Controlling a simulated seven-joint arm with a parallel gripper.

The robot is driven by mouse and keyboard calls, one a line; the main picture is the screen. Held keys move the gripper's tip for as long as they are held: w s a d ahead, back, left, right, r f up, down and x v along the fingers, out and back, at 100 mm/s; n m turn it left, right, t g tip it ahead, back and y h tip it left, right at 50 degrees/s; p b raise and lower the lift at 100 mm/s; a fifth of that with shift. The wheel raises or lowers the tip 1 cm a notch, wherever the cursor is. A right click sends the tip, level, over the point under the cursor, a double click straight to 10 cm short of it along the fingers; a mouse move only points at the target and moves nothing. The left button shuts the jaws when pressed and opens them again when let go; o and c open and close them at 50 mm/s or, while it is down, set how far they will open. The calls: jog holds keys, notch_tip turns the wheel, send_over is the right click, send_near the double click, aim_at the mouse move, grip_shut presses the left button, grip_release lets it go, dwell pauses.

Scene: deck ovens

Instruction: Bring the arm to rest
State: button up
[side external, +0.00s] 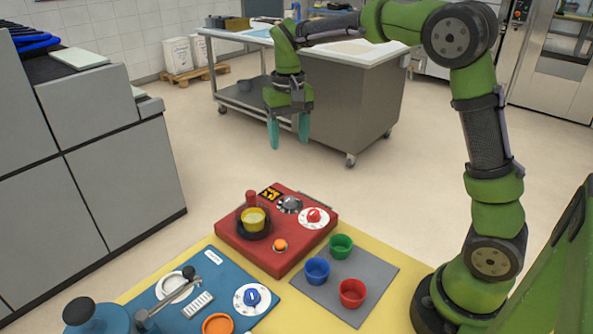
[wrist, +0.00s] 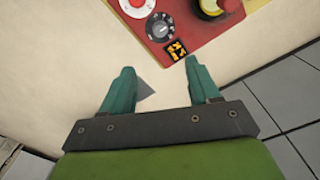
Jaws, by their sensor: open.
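My gripper (side external: 288,133) hangs from my green arm in the side external view, high up and beyond the far edge of the table. Its two teal fingers point down and stand apart, with nothing between them. In the wrist view my gripper (wrist: 160,88) also shows open and empty, with bare floor between and beyond the fingers. The red panel (side external: 233,232) lies below and nearer the camera; in the wrist view a part of the red panel (wrist: 188,30) shows at the top, apart from the fingers.
A yellow cup (side external: 253,219) sits on the red panel. Green (side external: 341,246), blue (side external: 317,271) and red (side external: 352,293) cups stand on a grey mat (side external: 383,268). A blue panel (side external: 180,267) lies front left. Grey cabinets (side external: 120,185) stand left; a steel cart (side external: 350,105) stands behind.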

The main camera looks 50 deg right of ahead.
jog(key=s+a+r+t+y, duration=0.1)
jog(key=s+a+t, duration=0.2)
jog(key=s, duration=0.7)
jog(key=s+a+r+n+t+y, duration=0.1)
jog(key=s+t, duration=0.3)
jog(key=s, duration=0.6)
jog(key=shift+a+r, duration=0.6)
jog(key=shift+a, duration=0.3)
